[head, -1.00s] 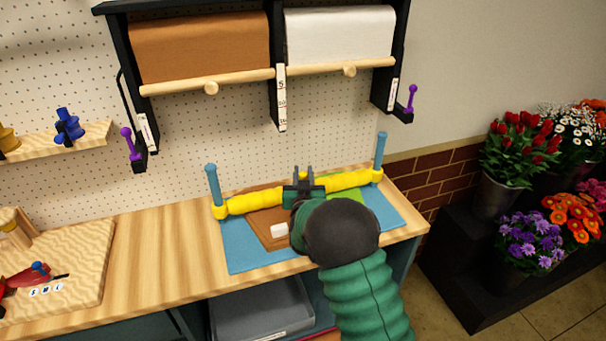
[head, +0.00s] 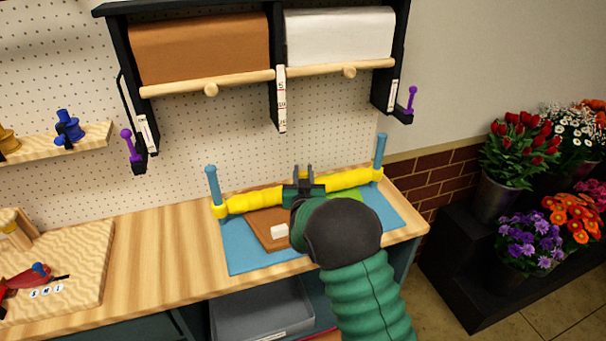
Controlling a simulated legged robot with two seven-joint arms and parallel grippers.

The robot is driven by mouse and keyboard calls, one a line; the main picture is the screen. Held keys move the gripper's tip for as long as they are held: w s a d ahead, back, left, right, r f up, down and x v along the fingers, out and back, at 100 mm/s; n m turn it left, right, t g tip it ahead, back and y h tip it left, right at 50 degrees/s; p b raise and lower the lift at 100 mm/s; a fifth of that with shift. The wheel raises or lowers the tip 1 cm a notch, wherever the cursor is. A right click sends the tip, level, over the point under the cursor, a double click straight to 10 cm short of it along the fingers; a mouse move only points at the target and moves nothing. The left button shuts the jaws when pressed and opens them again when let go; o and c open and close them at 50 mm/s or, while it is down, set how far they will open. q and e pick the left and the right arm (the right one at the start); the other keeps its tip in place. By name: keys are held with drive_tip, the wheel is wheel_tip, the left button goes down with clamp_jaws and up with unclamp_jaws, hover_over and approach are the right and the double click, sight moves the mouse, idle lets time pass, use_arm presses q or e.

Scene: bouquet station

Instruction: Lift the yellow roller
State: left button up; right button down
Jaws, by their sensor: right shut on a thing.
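The yellow roller (head: 256,201) spans the back of the blue mat (head: 245,254), between two blue upright posts (head: 213,185) and (head: 380,151). Its ends sit at yellow collars on the posts. My right gripper (head: 304,178) is at the middle of the roller, with its dark fingers pointing away from me, and is shut on it. The gripper and my arm hide the roller's middle. I cannot tell whether there is a gap under the roller. My left gripper is not in view.
A brown board (head: 262,232) with a white block (head: 279,231) lies on the mat, and a green piece (head: 347,193) lies behind my wrist. Paper rolls (head: 200,47) hang above. A wooden board (head: 60,262) lies left. Flowers (head: 518,150) stand right. Bare table lies left of the mat.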

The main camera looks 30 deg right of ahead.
wheel_tip(320, 180, up, 10)
drive_tip(key=p, duration=0.3)
drive_tip(key=shift+f, duration=0.25)
drive_tip(key=shift+r, duration=0.35)
drive_tip(key=c, duration=1.2)
unclamp_jaws()
drive_tip(key=shift+o, duration=0.2)
drive_tip(key=shift+f, duration=0.1)
drive_tip(key=shift+s+a, duration=0.1)
drive_tip(key=b+v, duration=0.1)
drive_tip(key=v, duration=1.5)
drive_tip(key=shift+s+f, duration=0.3)
